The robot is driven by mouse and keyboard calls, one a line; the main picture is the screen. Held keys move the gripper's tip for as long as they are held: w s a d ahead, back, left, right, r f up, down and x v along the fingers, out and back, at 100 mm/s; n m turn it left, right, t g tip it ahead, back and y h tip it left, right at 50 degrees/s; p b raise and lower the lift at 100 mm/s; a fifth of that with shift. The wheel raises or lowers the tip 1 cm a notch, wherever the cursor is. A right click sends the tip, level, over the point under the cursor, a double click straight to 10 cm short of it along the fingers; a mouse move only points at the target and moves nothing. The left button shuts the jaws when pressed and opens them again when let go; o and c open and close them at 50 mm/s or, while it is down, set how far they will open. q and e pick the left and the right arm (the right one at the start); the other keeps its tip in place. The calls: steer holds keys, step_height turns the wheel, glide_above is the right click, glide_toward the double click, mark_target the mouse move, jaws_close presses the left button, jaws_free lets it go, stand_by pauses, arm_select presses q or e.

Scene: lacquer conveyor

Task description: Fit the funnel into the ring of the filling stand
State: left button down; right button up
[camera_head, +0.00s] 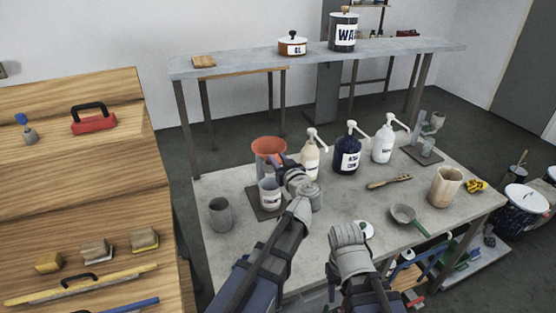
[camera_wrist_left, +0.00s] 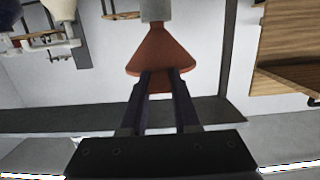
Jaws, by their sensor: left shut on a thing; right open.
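The orange funnel (camera_head: 268,147) is held wide mouth up above the left part of the work table (camera_head: 335,215). My left gripper (camera_head: 280,160) is shut on its rim; the left wrist view shows both fingers at the edge of the funnel (camera_wrist_left: 160,50). A grey labelled can (camera_head: 270,193) stands below the funnel on a dark base plate (camera_head: 258,214). I cannot tell whether that plate belongs to the filling stand, and no ring is clear.
Pump bottles in cream (camera_head: 310,158), dark blue (camera_head: 348,150) and white (camera_head: 383,143) stand behind. A grey cup (camera_head: 221,214) is at left. A small stand (camera_head: 424,146), brush (camera_head: 390,182), pan (camera_head: 404,215) and beige beaker (camera_head: 445,187) are at right.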

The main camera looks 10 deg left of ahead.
arm_select(q)
steer(key=shift+f+b, duration=0.55)
steer(key=shift+f, duration=0.15)
steer(key=c, duration=0.6)
jaws_free()
steer(key=shift+r, duration=0.1)
